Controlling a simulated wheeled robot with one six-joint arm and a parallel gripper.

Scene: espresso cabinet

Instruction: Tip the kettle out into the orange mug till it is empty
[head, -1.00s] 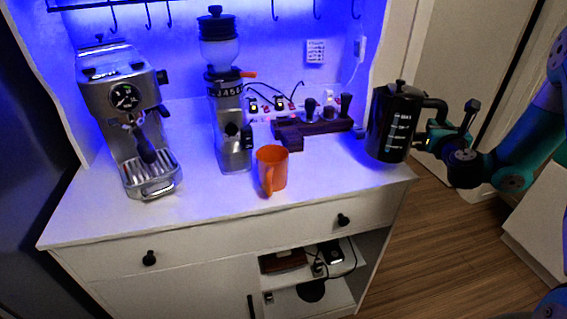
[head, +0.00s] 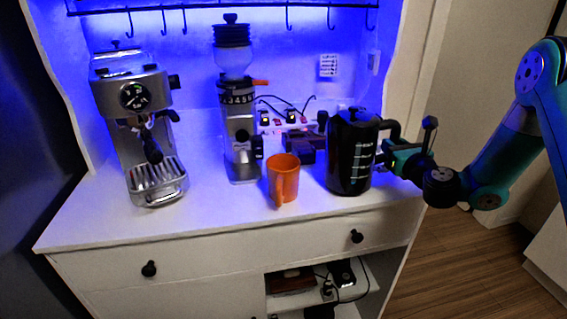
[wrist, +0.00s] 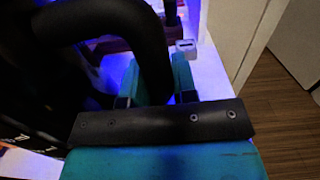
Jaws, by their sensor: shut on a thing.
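The black kettle (head: 350,155) is upright at the right part of the white cabinet top, with pale level marks on its side. My gripper (head: 397,158) is shut on its handle from the right; in the wrist view the black handle (wrist: 152,60) passes between the teal fingers (wrist: 160,82). I cannot tell whether the kettle's base touches the top. The orange mug (head: 284,180) stands upright just left of the kettle, apart from it, with its handle toward the front. The inside of the kettle is hidden.
A silver espresso machine (head: 140,125) stands at the left, and a grinder (head: 240,140) stands behind and left of the mug. A dark wooden stand (head: 300,147) is behind, partly hidden by the kettle. The front left of the cabinet top (head: 215,215) is clear.

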